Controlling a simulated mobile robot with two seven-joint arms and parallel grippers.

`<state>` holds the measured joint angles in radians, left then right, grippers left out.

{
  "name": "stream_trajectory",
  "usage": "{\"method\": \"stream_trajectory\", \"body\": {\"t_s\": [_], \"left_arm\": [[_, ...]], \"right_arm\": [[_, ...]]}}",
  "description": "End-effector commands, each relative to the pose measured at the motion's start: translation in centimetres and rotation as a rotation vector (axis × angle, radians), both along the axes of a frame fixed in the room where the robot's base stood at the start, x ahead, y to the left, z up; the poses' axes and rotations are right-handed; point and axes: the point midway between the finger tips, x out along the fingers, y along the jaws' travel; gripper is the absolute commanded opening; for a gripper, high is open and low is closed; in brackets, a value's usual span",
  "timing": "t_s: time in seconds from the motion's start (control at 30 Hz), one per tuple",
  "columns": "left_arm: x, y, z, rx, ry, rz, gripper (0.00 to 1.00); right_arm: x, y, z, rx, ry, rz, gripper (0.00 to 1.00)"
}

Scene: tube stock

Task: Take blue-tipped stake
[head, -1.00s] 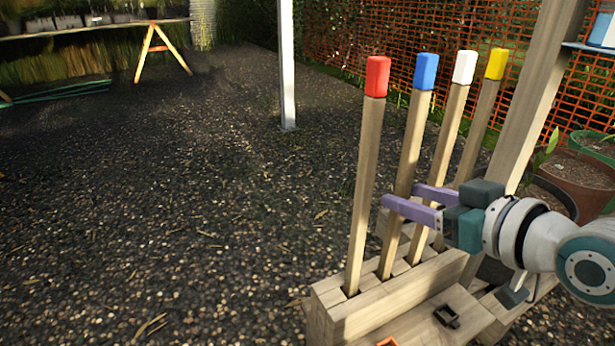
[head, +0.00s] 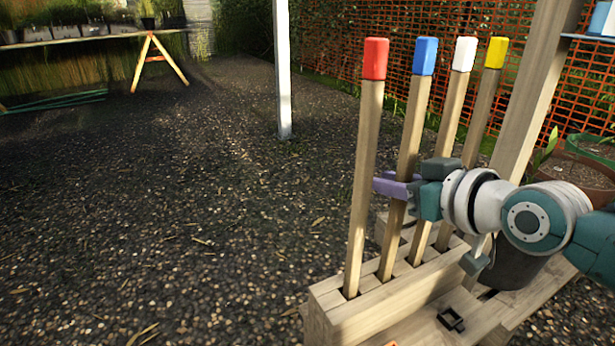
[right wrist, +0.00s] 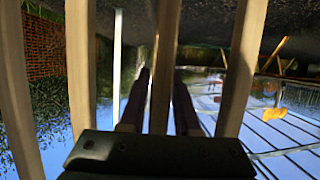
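The blue-tipped stake (head: 411,135) stands second from the left in a wooden block (head: 372,308), leaning slightly, its foot in a slot. My right gripper (head: 391,186) is at the middle of this stake, with its purple fingers on either side of it. In the right wrist view the stake (right wrist: 164,60) runs between the two dark fingers. I cannot tell whether they press on it. My left gripper is not in view.
A red-tipped stake (head: 364,170) stands close on the left. White-tipped (head: 447,125) and yellow-tipped (head: 482,110) stakes stand on the right. A wooden post (head: 537,90) and a plant pot (head: 577,175) are farther right. The gravel on the left is clear.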

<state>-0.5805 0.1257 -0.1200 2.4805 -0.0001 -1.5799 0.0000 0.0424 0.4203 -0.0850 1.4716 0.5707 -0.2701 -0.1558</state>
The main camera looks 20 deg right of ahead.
Motion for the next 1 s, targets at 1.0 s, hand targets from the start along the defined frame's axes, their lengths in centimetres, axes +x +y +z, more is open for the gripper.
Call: {"method": "stream_trajectory", "body": {"t_s": [1.0], "left_arm": [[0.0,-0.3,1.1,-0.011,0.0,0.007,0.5]], "right_arm": [[0.0,0.0,1.6,0.0,-0.001,0.0,0.0]]}}
